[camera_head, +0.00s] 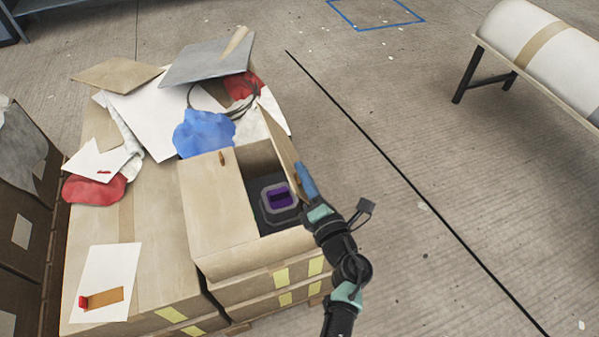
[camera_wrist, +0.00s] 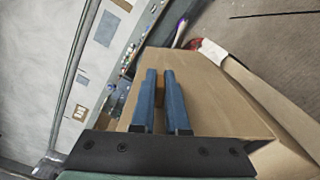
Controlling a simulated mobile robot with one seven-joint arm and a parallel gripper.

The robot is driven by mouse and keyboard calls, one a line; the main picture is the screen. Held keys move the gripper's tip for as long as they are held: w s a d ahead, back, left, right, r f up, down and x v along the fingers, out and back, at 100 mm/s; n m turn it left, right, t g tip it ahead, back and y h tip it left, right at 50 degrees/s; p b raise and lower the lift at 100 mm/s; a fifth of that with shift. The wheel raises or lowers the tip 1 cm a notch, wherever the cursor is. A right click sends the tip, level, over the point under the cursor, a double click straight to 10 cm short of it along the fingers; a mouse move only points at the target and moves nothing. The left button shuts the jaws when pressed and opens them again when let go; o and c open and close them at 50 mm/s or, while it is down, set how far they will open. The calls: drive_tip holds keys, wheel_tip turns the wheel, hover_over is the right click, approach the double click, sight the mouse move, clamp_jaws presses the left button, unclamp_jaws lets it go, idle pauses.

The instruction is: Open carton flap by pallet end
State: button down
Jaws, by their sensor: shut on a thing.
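The brown carton (camera_head: 225,247) stands on top of the stacked boxes at the pallet end. Its left flap (camera_head: 215,200) lies over the left part of the opening. Its right flap (camera_head: 280,140) stands tilted up along the right edge, leaving the right part of the carton open. My gripper (camera_head: 304,180) is at this right flap, outside the carton. In the wrist view my gripper's blue fingers (camera_wrist: 160,92) are close together on the cardboard flap (camera_wrist: 210,88). A dark grey object with a purple centre (camera_head: 277,197) shows inside the carton.
Blue cloth (camera_head: 203,133), red cloth (camera_head: 95,189), white sheets and a grey panel (camera_head: 208,62) clutter the stack behind and left. A white sheet (camera_head: 105,282) lies at front left. The floor to the right is clear up to a bench (camera_head: 545,75).

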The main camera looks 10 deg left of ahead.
drive_tip(key=shift+d, duration=0.15)
drive_tip(key=c, duration=0.9)
unclamp_jaws()
drive_tip(key=p+v, duration=0.1)
drive_tip(key=v, duration=1.2)
